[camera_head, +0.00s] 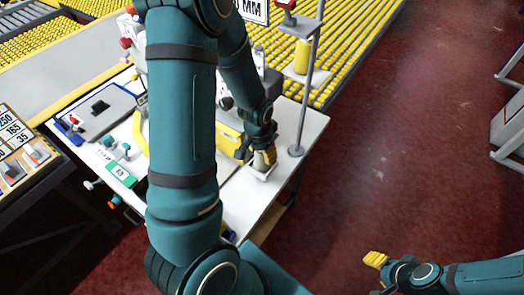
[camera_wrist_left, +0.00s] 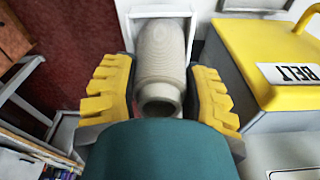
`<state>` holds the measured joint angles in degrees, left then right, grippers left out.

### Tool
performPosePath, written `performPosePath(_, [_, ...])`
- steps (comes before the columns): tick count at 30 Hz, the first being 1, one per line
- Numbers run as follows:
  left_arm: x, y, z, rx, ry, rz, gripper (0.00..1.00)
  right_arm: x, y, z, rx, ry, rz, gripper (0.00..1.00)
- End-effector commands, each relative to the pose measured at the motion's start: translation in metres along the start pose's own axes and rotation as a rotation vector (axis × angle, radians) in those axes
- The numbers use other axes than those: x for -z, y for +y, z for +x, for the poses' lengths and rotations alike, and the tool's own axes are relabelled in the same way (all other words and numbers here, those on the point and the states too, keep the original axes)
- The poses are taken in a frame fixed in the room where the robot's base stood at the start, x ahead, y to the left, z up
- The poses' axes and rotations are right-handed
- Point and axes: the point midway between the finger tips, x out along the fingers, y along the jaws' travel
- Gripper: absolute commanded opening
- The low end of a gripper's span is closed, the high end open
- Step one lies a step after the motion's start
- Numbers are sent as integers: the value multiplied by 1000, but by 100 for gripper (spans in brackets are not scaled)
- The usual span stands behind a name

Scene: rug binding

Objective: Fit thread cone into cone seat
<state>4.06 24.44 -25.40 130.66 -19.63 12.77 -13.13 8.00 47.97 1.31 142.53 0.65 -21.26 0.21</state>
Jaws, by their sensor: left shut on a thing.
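The thread cone, beige and ribbed, stands between the yellow fingers of my left gripper (camera_wrist_left: 160,92) in the left wrist view (camera_wrist_left: 163,50). My left gripper (camera_head: 265,157) is shut on it near the right edge of the white table. The cone seat, a white square frame, shows around the cone's far end in the wrist view (camera_wrist_left: 124,18) and below the gripper in the head view (camera_head: 260,174). Whether the cone is fully down in it is hidden. My right gripper (camera_head: 377,262) is at lower right over the floor, away from the table; its opening is unclear.
A yellow-topped box marked BELT (camera_wrist_left: 270,60) stands close beside the left gripper. A grey post (camera_head: 309,85) with a yellow cone (camera_head: 301,57) rises at the table's right edge. Red floor (camera_head: 410,130) is open at right.

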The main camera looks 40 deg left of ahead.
Motion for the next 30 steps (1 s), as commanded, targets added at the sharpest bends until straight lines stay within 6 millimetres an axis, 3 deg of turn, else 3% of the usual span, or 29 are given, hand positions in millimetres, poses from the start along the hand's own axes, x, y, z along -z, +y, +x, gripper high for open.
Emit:
performPosePath(2, [0, 0, 4, 0, 0, 0, 4, 0, 1, 4, 0, 0, 0, 47])
performPosePath(3, [0, 0, 3, 0, 0, 0, 61, 0, 1, 3, -1, 0, 0, 47])
performPosePath(4, [0, 0, 3, 0, -1, 0, 71, 0, 1, 3, -1, 0, 0, 47])
performPosePath(5, [0, 0, 2, 0, -1, 0, 74, 0, 1, 3, -1, 0, 0, 47])
performPosePath(17, [0, 0, -3, 0, -1, 0, 74, 0, -1, -2, 0, 0, 0, 47])
performPosePath(20, [1, 0, -16, 1, 3, 0, 74, 1, -2, -4, 1, 0, 0, 47])
performPosePath(30, [2, 0, -86, 0, 6, 0, 74, 2, -6, -18, 3, 0, 0, 47])
